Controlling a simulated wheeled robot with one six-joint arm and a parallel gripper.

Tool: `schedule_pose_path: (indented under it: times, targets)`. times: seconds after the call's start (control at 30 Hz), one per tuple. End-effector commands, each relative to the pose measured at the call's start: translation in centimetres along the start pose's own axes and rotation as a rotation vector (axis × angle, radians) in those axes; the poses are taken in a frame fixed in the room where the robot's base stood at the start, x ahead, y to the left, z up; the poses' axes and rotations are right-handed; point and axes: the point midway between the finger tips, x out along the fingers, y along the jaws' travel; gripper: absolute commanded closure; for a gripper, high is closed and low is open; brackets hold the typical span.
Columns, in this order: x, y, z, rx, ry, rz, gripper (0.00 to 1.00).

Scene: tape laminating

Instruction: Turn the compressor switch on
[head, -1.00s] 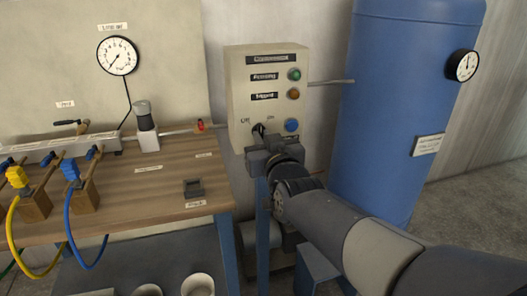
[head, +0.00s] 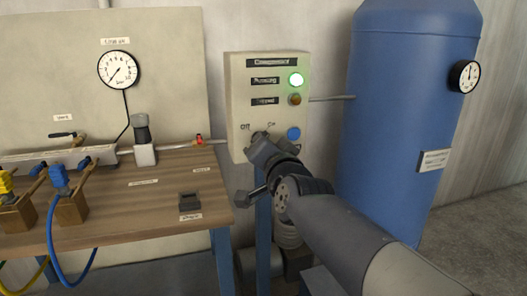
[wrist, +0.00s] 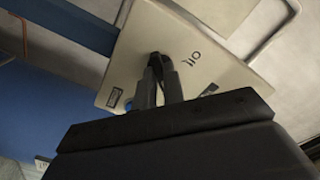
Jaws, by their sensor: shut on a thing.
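The compressor control box (head: 235,95) is a beige panel at the centre of the head view. The switch sits low on the panel between the off and on labels, mostly hidden behind my gripper (head: 262,140) in the head view. In the wrist view, the fingers of my gripper (wrist: 158,75) are shut on the dark switch knob (wrist: 156,60) against the panel (wrist: 200,62). My wrist is rolled. A blue button (head: 293,133) is right of the switch.
A blue tank (head: 400,120) with a gauge (head: 464,76) stands to the right. The wooden workbench (head: 120,215) on the left carries a pipe manifold, a regulator (head: 143,140), blue and yellow hoses and a small dark tray (head: 190,202). A gauge (head: 119,70) hangs on the back board.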

Motion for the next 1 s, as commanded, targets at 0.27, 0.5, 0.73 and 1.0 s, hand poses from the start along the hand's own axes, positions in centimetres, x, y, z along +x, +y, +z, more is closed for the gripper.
schedule_pose_path:
  times: [0.27, 0.5, 0.73, 1.0]
  targets:
    - [0.00, 0.04, 0.06, 0.049, -0.001, 0.001, 1.00]
    - [0.00, 0.02, 0.04, 0.054, -0.001, 0.001, 1.00]
    - [0.00, 0.02, 0.03, 0.053, -0.001, 0.001, 0.83]
    - [0.00, 0.01, 0.01, 0.052, 0.000, 0.000, 0.68]
